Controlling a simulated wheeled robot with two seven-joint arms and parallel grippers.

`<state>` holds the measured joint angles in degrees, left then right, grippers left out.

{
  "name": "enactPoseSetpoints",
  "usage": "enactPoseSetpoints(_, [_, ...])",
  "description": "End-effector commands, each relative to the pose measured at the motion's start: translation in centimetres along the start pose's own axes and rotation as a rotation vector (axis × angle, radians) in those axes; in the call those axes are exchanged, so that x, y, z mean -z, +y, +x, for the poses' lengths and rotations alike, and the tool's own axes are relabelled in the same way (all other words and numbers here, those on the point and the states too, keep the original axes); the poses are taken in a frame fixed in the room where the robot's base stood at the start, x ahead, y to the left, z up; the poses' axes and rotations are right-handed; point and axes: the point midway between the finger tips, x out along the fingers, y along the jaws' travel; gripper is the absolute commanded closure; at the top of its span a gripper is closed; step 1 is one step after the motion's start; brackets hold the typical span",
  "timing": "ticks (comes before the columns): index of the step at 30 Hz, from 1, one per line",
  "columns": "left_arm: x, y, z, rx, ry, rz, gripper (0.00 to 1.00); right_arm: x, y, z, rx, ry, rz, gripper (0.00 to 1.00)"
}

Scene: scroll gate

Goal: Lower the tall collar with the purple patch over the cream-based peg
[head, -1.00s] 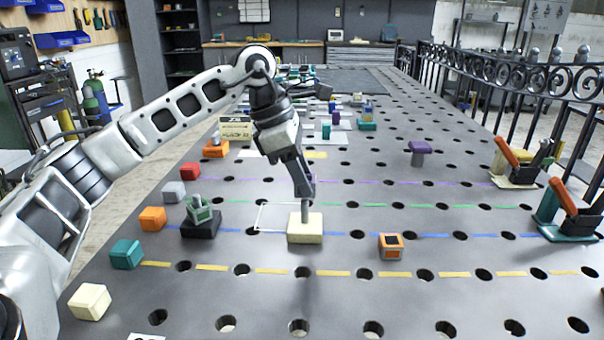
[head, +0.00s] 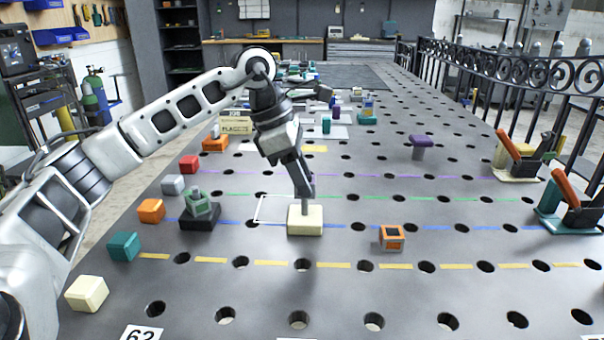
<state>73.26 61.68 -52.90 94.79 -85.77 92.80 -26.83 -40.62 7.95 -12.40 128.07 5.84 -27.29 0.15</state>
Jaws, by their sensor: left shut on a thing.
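The cream-based peg (head: 305,221) stands on the perforated table near the middle of the head view, a square cream block with a grey upright part above it. My left gripper (head: 305,193) points down directly over it and is shut on a slim grey piece, which I take to be the tall collar. Its purple patch does not show clearly now. The fingers hide much of this piece, and I cannot tell where collar ends and peg begins. My right gripper is out of view.
An orange block (head: 391,237) stands right of the peg. A green piece on a black base (head: 200,212) stands left. A purple-topped grey piece (head: 421,145) is farther back. Toggle clamps (head: 570,210) line the right edge. Coloured blocks (head: 151,211) line the left edge.

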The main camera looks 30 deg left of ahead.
Motion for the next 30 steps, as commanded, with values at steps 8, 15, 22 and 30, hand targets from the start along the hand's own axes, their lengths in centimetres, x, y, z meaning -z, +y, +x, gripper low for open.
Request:
enactPoseSetpoints(8, [0.2, 0.0, 0.5, -0.001, -0.002, 0.000, 0.95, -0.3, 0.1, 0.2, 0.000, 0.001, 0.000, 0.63])
enactPoseSetpoints(15, [0.4, 0.0, 1.0, -0.002, -0.002, 0.001, 0.95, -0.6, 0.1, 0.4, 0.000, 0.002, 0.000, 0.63])
enactPoseSetpoints(22, [0.5, 0.0, 1.3, -0.002, -0.002, 0.000, 0.95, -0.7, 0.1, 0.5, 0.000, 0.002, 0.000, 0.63])
enactPoseSetpoints(30, [0.5, 0.0, 1.2, -0.001, -0.002, 0.000, 0.51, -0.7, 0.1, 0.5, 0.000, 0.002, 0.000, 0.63])
